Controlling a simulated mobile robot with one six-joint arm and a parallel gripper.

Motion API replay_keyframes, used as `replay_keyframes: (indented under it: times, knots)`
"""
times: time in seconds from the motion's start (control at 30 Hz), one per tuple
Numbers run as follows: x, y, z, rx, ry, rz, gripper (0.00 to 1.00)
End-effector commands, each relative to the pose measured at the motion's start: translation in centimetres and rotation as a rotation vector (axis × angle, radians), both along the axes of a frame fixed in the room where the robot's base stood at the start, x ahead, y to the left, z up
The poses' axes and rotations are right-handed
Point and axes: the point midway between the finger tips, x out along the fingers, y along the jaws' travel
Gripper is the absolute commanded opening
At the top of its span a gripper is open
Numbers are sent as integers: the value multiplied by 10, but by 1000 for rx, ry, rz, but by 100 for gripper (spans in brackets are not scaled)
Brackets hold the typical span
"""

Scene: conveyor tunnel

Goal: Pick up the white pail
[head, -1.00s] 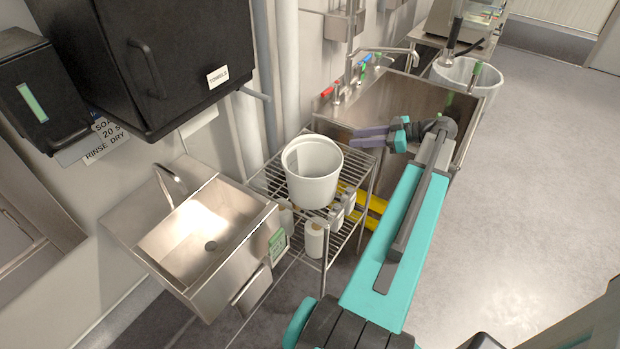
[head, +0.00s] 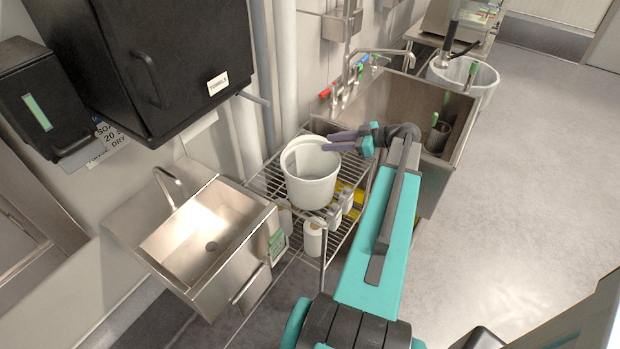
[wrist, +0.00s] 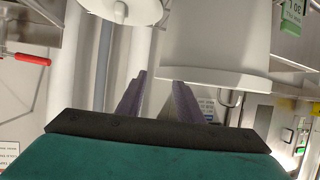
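The white pail (head: 311,178) stands upright on the top of a wire rack, its open mouth facing up. In the wrist view the pail (wrist: 215,40) fills the upper middle, with its rim edge lowest in the picture. My gripper (head: 329,140) is at the pail's right rear rim, with its two purple fingers pointing left. The fingers in the wrist view (wrist: 159,78) are apart with a gap between them. One finger overlaps the rim's edge in the picture; I cannot tell whether it touches. The pail does not appear gripped.
The wire rack (head: 262,184) holds paper rolls (head: 313,240) and yellow items below. A steel hand sink (head: 170,240) is at left, a larger sink (head: 440,175) behind my arm. A black dispenser (head: 165,60) hangs above left. Open floor (head: 520,200) lies right.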

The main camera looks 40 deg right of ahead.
Motion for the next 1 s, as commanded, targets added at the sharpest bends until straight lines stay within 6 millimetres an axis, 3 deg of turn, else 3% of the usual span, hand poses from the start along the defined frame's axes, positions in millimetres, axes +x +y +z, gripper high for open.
replay_keyframes:
  times: [0.37, 1.0]
  knots:
    - [3, 2, 0, 1, 0, 2, 33]
    - [44, 22, -18, 0, 0, 3, 33]
